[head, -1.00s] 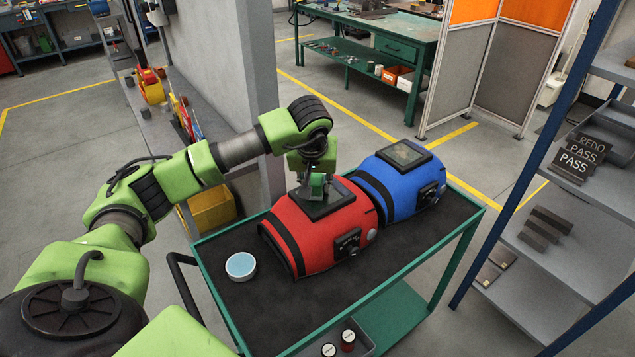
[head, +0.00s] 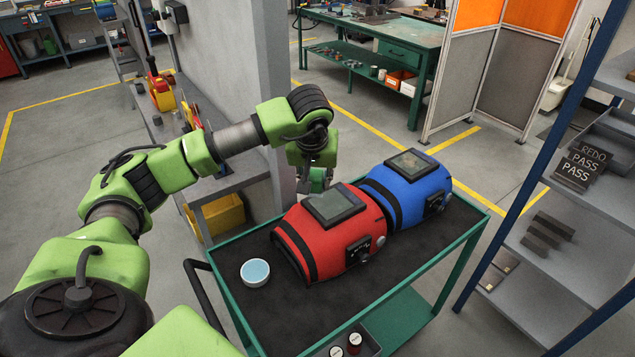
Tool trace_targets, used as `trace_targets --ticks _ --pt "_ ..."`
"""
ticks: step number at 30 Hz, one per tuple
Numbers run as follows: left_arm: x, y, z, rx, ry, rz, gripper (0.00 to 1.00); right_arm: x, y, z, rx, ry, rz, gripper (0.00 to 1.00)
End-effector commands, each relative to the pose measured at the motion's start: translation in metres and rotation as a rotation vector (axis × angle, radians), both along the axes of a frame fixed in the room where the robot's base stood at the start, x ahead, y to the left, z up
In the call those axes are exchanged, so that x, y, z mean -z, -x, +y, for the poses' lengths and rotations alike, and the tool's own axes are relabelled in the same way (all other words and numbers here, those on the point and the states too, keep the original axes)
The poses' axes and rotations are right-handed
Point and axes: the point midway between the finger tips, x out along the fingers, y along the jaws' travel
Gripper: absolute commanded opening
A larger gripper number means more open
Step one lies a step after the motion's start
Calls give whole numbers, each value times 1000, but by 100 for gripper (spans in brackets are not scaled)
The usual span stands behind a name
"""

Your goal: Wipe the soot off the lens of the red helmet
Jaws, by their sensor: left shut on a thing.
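The red helmet (head: 319,242) lies on the black top of the green cart (head: 452,262), with its dark, framed lens (head: 335,204) facing up. Whether soot is on this lens I cannot tell; it looks evenly dark grey. My left gripper (head: 316,184) is just behind the lens, off its far left edge in the picture. It is shut on a small green thing (head: 317,178), partly hidden by the fingers. My right gripper is out of view.
A blue helmet (head: 408,198) sits right behind the red one. A round dish with a pale blue inside (head: 255,271) stands on the cart's left. A blue-post shelf (head: 560,240) stands right.

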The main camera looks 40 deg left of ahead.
Motion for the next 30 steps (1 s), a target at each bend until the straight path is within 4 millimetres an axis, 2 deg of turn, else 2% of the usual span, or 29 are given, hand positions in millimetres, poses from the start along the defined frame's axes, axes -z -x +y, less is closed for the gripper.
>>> trace_targets --ticks 3,9,25,30 --pt "-14 2 0 -3 0 -1 7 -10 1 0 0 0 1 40" --pt "-21 4 1 -6 1 -1 7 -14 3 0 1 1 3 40" --pt "-20 4 1 -6 1 -1 7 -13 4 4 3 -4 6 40" --pt "-7 9 -10 -20 3 6 7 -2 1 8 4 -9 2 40"
